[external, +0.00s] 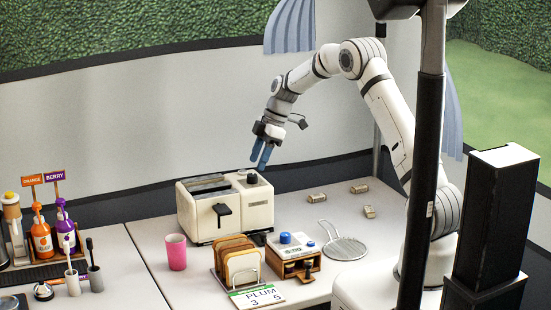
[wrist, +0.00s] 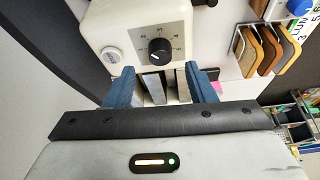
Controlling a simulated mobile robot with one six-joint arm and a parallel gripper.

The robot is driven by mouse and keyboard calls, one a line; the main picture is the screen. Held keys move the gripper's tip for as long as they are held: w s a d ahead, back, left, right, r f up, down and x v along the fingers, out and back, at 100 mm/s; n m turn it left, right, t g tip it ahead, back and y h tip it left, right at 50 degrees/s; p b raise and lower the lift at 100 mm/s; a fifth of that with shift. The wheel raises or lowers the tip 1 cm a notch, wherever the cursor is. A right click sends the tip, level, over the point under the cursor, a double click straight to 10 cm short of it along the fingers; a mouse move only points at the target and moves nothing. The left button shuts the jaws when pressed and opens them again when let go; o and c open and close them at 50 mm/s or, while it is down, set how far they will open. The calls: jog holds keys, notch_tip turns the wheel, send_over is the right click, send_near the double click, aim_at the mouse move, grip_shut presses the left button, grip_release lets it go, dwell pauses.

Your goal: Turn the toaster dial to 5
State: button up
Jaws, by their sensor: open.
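The cream toaster (external: 260,211) stands on the counter, with a black lever (external: 222,210) on its front. In the wrist view the toaster (wrist: 122,22) shows a round black dial (wrist: 160,51) with a pale pointer mark and a printed scale around it. My gripper (external: 263,155) has blue fingers and hangs above the toaster's right end. In the wrist view my gripper (wrist: 162,85) is open and empty, its fingers apart on either side below the dial, not touching it.
A strainer (external: 345,248) lies right. Syrup bottles (external: 41,237) stand far left.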

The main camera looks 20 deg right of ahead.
aim_at(253, 174)
jog(key=shift+p+x, duration=0.35)
jog(key=shift+x, duration=1.9)
jog(key=shift+c, duration=0.2)
jog(key=c, duration=0.9)
